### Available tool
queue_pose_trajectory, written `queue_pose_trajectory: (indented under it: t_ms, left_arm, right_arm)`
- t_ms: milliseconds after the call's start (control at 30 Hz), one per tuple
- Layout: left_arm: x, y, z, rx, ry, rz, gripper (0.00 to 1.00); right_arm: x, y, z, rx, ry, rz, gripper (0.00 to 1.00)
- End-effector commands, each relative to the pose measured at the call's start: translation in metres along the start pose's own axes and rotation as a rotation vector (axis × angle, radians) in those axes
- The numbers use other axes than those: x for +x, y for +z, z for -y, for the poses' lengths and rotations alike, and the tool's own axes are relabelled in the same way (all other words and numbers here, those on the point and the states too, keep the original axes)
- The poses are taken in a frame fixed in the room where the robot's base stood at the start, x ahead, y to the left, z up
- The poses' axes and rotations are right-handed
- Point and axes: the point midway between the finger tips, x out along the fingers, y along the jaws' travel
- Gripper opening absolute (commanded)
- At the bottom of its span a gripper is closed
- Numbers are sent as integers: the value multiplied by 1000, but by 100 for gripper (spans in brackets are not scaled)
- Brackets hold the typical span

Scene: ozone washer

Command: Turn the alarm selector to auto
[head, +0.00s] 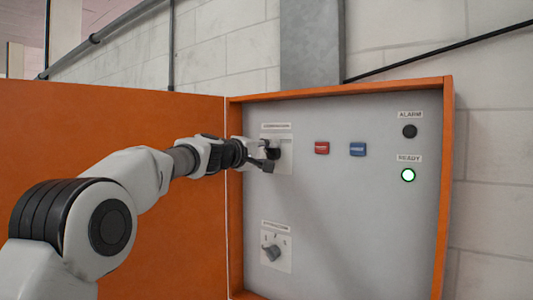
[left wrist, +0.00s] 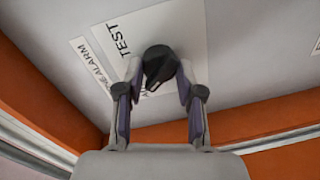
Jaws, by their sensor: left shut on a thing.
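The alarm selector is a black knob (head: 273,152) on a white label plate at the upper left of the grey panel. In the left wrist view the knob (left wrist: 160,66) sits between my fingertips, beside the printed word TEST; a strip near it ends in ALARM. My left gripper (head: 266,157) is shut on the knob, with one finger on each side, as the left wrist view (left wrist: 158,82) shows. The other position words are mostly hidden by the knob and fingers, so I cannot read its setting. My right gripper is in neither view.
A second selector with a grey knob (head: 271,252) is lower on the panel (head: 350,230). Right of the alarm selector are a red button (head: 322,148), a blue button (head: 358,149), a dark ALARM lamp (head: 409,131) and a lit READY lamp (head: 408,175). An orange door (head: 130,120) stands at left.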

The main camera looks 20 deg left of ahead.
Motion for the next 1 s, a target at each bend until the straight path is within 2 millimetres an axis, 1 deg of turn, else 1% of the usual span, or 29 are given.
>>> queue_pose_trajectory:
  t_ms: [33, 300, 767, 800, 833, 867, 1000]
  left_arm:
    - [-1, -1, -2, -23, 3, -1, 2]
    - [-1, -1, -2, -108, 4, 4, 2]
    - [-1, -1, -2, -124, 5, 5, 2]
    - [-1, -1, -2, -124, 5, 5, 44]
    - [-1, -1, -2, -124, 5, 5, 54]
    - [-1, -1, -2, -124, 5, 5, 62]
    - [0, -1, -1, -123, 4, 6, 62]
  right_arm:
    - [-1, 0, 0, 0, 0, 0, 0]
    - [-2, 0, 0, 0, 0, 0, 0]
    - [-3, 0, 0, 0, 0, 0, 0]
    - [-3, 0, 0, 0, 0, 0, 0]
    - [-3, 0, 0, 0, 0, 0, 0]
    - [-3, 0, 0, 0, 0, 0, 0]
    - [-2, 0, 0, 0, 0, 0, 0]
